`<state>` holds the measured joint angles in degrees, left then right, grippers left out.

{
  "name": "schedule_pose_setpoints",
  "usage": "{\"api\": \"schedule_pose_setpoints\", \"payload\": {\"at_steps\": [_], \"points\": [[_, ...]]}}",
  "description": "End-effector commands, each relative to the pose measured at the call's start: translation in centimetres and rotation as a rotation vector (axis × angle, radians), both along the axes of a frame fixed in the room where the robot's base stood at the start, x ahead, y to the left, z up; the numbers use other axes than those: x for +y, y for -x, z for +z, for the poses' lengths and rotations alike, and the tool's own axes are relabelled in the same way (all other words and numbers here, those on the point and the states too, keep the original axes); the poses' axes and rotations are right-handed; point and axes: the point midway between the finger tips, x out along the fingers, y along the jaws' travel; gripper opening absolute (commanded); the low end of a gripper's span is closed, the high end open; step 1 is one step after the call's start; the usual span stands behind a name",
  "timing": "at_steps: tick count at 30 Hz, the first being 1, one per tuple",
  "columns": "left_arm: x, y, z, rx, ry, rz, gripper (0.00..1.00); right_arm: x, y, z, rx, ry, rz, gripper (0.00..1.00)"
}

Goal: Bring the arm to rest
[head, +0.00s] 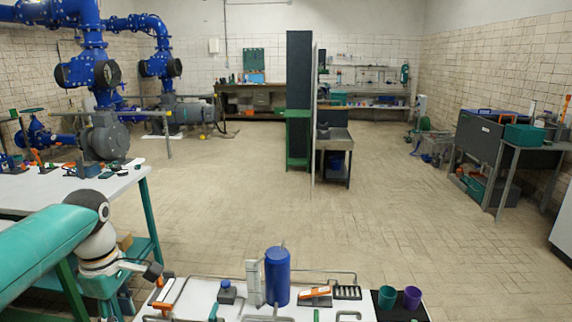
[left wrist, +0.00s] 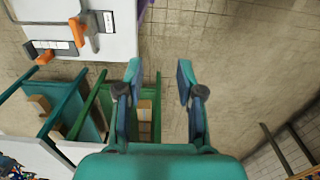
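My left arm comes in from the left in the head view, over the gap between the left table and the front table. In the left wrist view my left gripper (left wrist: 158,78) is open, with its two teal fingers apart and nothing between them. Bare tiled floor and green table framing show beyond the fingers. In the head view the gripper's fingers are too small and overlapped to read. My right arm and right gripper are in neither view.
The front table (head: 230,312) holds a blue cylinder (head: 277,277), an orange-handled tool (head: 315,292) and cups, including a purple cup (head: 412,297). The left table (head: 125,180) carries small parts. Blue pipes (head: 92,55) stand behind it. The middle floor is clear.

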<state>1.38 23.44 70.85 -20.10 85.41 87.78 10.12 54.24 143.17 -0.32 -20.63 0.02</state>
Motion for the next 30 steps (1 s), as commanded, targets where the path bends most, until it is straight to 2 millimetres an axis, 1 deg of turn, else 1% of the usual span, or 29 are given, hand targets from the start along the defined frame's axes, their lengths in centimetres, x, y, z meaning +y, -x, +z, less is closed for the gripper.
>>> {"api": "schedule_pose_setpoints", "payload": {"at_steps": [1, 2, 5, 11, 17, 20, 21, 23, 24, 26, 27, 30], "points": [[-0.1, 0.0, 0.0, 0.0, 0.0, -0.001, 0.38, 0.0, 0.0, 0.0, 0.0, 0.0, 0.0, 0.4], [0.2, -0.1, -0.5, 0.022, 0.0, 0.005, 0.38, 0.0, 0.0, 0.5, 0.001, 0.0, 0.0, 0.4], [0.0, 0.0, -2.8, 0.082, 0.004, -0.003, 0.38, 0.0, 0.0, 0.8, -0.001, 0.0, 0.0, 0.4], [-1.3, 1.8, -7.4, 0.223, 0.022, -0.034, 0.38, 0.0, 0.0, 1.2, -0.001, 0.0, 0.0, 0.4], [-3.7, 4.2, -13.6, 0.34, 0.072, -0.097, 0.38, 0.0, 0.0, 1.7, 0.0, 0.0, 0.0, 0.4], [-5.5, 6.1, -17.7, 0.386, 0.123, -0.167, 0.38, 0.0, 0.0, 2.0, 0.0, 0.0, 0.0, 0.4], [-6.5, 7.1, -19.6, 0.405, 0.151, -0.208, 0.38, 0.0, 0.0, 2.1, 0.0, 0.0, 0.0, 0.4], [-8.2, 9.2, -22.7, 0.421, 0.206, -0.282, 0.38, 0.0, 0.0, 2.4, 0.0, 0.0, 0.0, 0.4], [-9.6, 10.8, -24.9, 0.425, 0.249, -0.339, 0.38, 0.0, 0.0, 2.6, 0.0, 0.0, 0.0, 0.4], [-11.7, 13.6, -27.9, 0.417, 0.321, -0.432, 0.38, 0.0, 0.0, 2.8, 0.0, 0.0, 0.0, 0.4], [-13.2, 15.6, -29.7, 0.399, 0.367, -0.496, 0.38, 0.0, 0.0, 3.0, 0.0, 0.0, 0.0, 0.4], [-16.3, 20.0, -32.9, 0.318, 0.459, -0.65, 0.38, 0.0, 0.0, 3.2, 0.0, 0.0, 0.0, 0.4]]}}
